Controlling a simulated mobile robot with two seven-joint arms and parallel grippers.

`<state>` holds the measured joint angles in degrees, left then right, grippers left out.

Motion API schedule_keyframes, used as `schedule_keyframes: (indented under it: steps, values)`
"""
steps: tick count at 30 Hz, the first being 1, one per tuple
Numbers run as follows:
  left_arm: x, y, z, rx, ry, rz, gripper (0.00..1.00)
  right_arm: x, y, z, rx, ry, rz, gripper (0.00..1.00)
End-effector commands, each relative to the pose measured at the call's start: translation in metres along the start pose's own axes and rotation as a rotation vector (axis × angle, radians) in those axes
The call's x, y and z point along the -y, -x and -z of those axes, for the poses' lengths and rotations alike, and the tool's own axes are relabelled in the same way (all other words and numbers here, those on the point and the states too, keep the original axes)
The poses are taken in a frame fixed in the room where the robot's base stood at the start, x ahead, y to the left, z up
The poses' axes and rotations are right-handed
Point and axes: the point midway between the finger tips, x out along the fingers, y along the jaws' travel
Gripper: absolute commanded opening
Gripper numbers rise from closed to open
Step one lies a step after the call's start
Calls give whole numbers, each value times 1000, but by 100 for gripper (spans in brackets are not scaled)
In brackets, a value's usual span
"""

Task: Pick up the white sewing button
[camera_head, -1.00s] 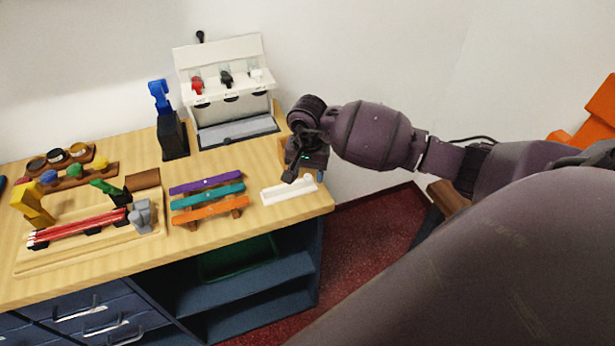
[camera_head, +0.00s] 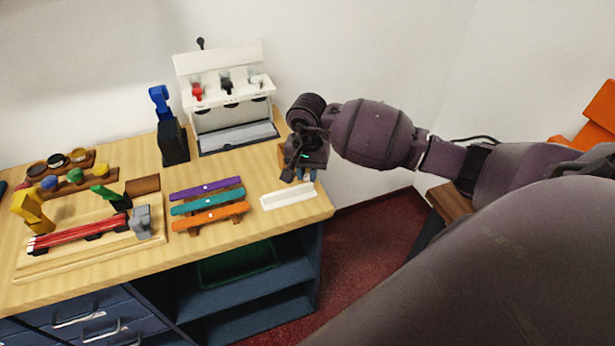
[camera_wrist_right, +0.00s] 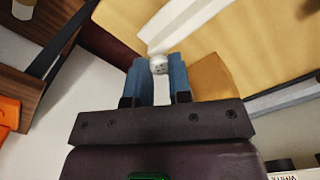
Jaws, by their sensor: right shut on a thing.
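The white sewing button (camera_wrist_right: 158,65) is small, round and pale, and shows between the blue fingertips of my right gripper (camera_wrist_right: 159,70) in the right wrist view. The jaws are shut on it. In the head view my right gripper (camera_head: 306,174) is over the right end of the counter, just behind a white bar (camera_head: 288,196). The button cannot be made out in the head view. My left gripper is not in view.
The white bar (camera_wrist_right: 182,20) lies just beyond the fingertips in the wrist view. Purple (camera_head: 206,188), teal (camera_head: 208,199) and orange (camera_head: 210,217) bars stand to the left. A white case (camera_head: 222,115) stands at the back. The counter's right edge is close.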

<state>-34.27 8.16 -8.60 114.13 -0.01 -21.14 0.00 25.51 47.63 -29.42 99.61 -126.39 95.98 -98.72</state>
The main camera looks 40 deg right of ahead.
Motion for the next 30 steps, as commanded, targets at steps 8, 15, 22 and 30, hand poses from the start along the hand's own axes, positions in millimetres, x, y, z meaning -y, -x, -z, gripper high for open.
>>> schedule_keyframes:
  steps: [8, 15, 22, 30]
  values:
    - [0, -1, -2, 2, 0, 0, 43, 0, 70, 1, -7, 4, 0, 0]
    - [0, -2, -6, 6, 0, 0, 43, 0, 130, 0, -5, 3, 0, 0]
    - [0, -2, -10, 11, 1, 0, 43, 0, 167, 0, -3, 1, 0, 0]
    - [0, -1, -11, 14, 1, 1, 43, 0, 182, -1, 0, 1, 0, 0]
